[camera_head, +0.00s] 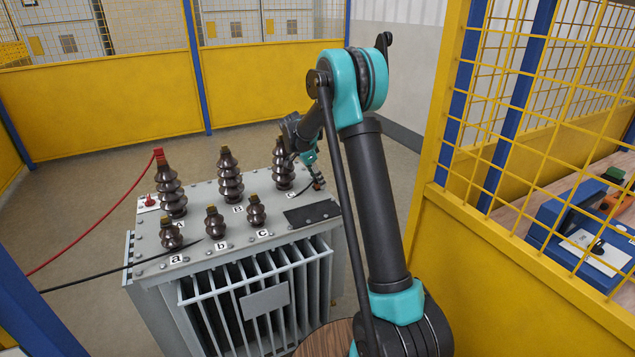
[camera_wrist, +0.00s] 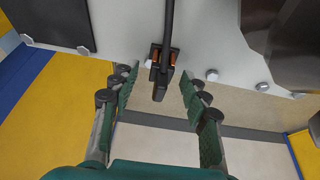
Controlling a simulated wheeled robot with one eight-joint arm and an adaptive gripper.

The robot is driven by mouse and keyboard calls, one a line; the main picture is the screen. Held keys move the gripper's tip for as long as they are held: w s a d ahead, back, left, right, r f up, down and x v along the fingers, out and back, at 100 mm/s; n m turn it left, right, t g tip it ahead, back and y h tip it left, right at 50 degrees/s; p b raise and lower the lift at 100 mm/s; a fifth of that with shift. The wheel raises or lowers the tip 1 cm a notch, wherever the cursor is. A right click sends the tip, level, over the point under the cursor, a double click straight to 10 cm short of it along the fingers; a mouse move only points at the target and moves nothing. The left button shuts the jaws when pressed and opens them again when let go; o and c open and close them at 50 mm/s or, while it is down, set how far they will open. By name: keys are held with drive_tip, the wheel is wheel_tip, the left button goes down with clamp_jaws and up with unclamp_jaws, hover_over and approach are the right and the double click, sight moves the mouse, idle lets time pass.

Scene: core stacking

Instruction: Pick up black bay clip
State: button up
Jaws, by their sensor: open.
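The black bay clip (camera_wrist: 157,72) shows in the wrist view at the edge of the grey transformer top, with a black cable running up from it. Copper-coloured parts show on both its sides. My gripper (camera_wrist: 159,88) is open, with one green-padded finger on each side of the clip's lower end and a visible gap on both sides. In the head view the clip (camera_head: 318,183) is a small dark shape at the right edge of the transformer top, beside the bushing marked C. My gripper (camera_head: 309,158) is just above it, partly hidden by my arm.
The grey transformer (camera_head: 262,228) carries several brown ribbed bushings, such as the one at C (camera_head: 283,168). A red clip (camera_head: 159,155) with a red cable sits on bushing A. Yellow fence panels (camera_head: 100,105) surround it. A workbench with a blue device (camera_head: 575,235) lies beyond the right fence.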

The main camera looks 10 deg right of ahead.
drive_tip(key=shift+c, duration=0.5)
clamp_jaws()
drive_tip(key=shift+r, duration=0.1)
